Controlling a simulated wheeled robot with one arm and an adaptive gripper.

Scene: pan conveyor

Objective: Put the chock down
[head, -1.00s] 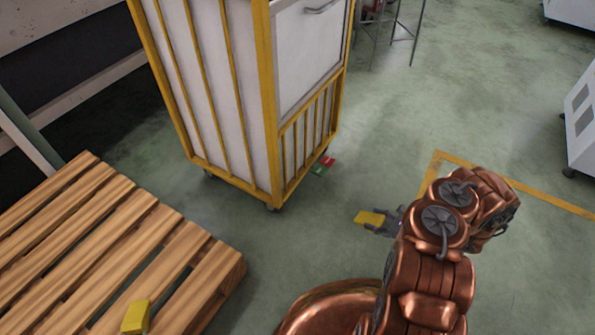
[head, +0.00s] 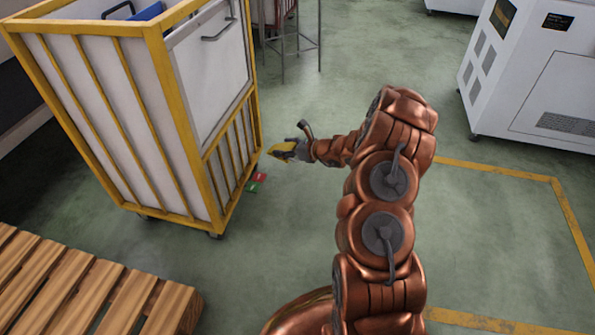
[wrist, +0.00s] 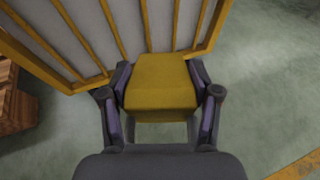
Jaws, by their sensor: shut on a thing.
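The yellow chock (head: 283,150) is held in my gripper (head: 291,149) in front of the right side of the yellow-framed cart. In the wrist view the chock (wrist: 161,82) sits between the two fingers of my gripper (wrist: 160,98), which are shut on its sides. It is held above the green floor; its exact height is hard to tell. The cart's barred side lies just beyond it in the wrist view.
The tall white cart with a yellow frame (head: 152,28) stands on castors at left. A green and red item (head: 255,183) lies on the floor by its wheel. A wooden pallet (head: 75,290) is at lower left, a white machine (head: 530,75) at upper right. Open floor lies between.

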